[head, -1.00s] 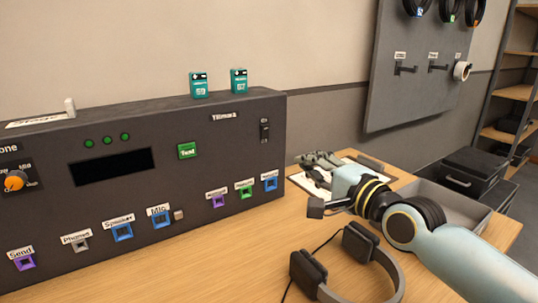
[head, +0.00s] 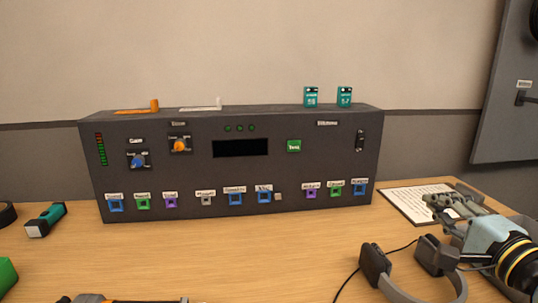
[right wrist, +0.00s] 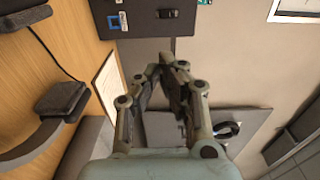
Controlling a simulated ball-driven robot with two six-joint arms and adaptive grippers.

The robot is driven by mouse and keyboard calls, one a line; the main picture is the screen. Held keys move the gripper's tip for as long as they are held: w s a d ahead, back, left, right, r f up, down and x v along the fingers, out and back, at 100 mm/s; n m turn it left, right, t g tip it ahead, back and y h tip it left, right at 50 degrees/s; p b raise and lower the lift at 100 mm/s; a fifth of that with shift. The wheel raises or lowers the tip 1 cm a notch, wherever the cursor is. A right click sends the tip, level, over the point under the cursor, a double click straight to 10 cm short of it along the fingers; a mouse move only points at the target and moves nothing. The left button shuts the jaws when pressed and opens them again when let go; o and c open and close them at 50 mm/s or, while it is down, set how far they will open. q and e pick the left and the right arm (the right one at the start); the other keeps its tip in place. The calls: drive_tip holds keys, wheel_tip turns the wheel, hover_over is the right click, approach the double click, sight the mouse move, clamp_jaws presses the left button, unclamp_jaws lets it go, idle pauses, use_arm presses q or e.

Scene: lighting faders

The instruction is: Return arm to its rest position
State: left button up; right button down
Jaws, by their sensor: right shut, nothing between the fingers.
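My right gripper (head: 447,207) is at the right side of the head view, above the table near the clipboard. It is shut and empty. Its closed fingers also show in the right wrist view (right wrist: 168,72), with nothing between them. My right arm comes in from the right edge. My left gripper is not in view.
A dark console (head: 240,165) with knobs, faders and sockets stands at the back of the table. Grey headphones (head: 425,262) lie close below my right gripper, with a cable. A clipboard with paper (head: 410,203) lies behind it. A teal-and-black device (head: 46,219) lies at left. The table's middle is clear.

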drive_tip(key=s+a+f+n+g, duration=0.5)
drive_tip(key=s+f+n+g, duration=0.2)
drive_tip(key=s+f+n, duration=0.3)
drive_tip(key=s+d+f+n+g+h, duration=0.15)
drive_tip(key=s+n+g, duration=0.25)
drive_tip(key=s, duration=0.6)
drive_tip(key=s+d+f+n+g+h, duration=0.1)
drive_tip(key=s+n+g+h, duration=0.2)
drive_tip(key=s, duration=0.7)
wheel_tip(320, 180, down, 25)
drive_tip(key=s+d+g, duration=0.2)
drive_tip(key=d, duration=0.1)
drive_tip(key=s+f+g+y, duration=0.1)
drive_tip(key=s+f, duration=1.6)
drive_tip(key=s, duration=0.1)
drive_tip(key=shift+d+f+b, duration=0.15)
drive_tip(key=shift+d+b, duration=0.15)
